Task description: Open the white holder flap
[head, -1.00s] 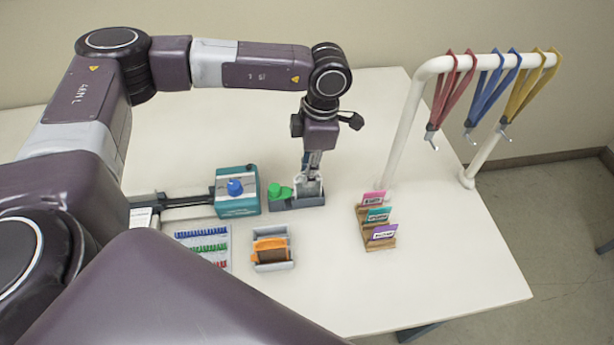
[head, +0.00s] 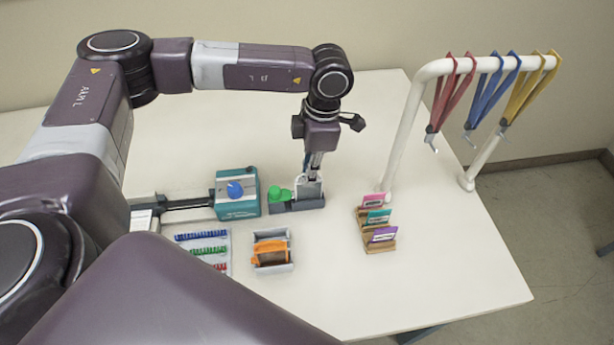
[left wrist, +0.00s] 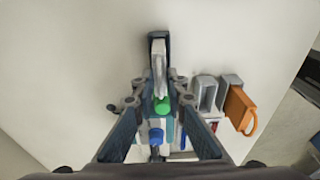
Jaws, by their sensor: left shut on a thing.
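The white holder flap (head: 309,189) stands at the right end of a small dark grey base (head: 306,204) with a green knob (head: 279,194) at its left. My left gripper (head: 314,174) reaches down from above and is shut on the flap. In the left wrist view the flap (left wrist: 158,58) runs out between the fingers of the left gripper (left wrist: 158,82), with the green knob (left wrist: 161,105) just below. The exact contact of the fingertips is small and partly hidden. My right gripper is out of view.
A teal device with a blue knob (head: 235,190) stands left of the holder. A grey tray with an orange-strapped item (head: 271,248) and a clip mat (head: 205,250) are in front. A card rack (head: 380,246) and a white lanyard rail (head: 403,135) are right.

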